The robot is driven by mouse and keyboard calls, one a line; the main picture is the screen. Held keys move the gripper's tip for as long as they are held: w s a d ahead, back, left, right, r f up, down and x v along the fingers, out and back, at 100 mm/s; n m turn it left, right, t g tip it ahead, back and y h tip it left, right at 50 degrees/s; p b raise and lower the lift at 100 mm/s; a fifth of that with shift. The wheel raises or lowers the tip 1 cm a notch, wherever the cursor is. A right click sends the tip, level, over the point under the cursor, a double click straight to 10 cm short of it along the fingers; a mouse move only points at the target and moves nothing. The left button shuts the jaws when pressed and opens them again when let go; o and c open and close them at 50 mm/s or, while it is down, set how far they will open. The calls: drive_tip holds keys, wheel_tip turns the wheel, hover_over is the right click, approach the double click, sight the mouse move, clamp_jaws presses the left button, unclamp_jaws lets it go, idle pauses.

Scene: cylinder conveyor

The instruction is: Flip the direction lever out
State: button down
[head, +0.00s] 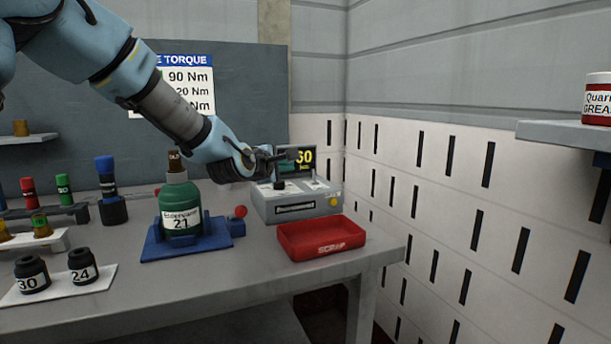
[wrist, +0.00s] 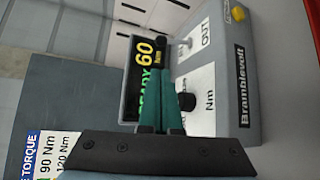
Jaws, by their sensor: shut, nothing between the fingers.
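The grey Bramblevolt box (head: 300,206) stands at the back right of the bench. In the wrist view its panel bears a small metal toggle lever (wrist: 186,43) beside the word OUT. Which way the lever leans is too small to tell. A black knob (wrist: 187,101) sits on the panel next to "Nm". The display (wrist: 145,62) reads READY 60 Nm. My gripper (wrist: 165,72) has its teal fingers together and empty, over the panel between display and knob, apart from the lever in the picture. In the head view my gripper (head: 283,155) is above the box, partly covering its display.
A red tray (head: 322,240) lies in front of the box. A yellow button (wrist: 237,14) is on the box's front.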

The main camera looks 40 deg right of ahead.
idle(0.3)
drive_tip(key=p+x, duration=0.2)
drive_tip(key=x, duration=0.8)
drive_tip(key=shift+p, duration=0.3)
drive_tip(key=shift+f+b, duration=0.1)
drive_tip(key=shift+b, duration=0.7)
drive_tip(key=shift+s+a+m+t+h+b, duration=0.15)
drive_tip(key=shift+s+m+t+h+b, duration=0.25)
drive_tip(key=shift+b, duration=0.75)
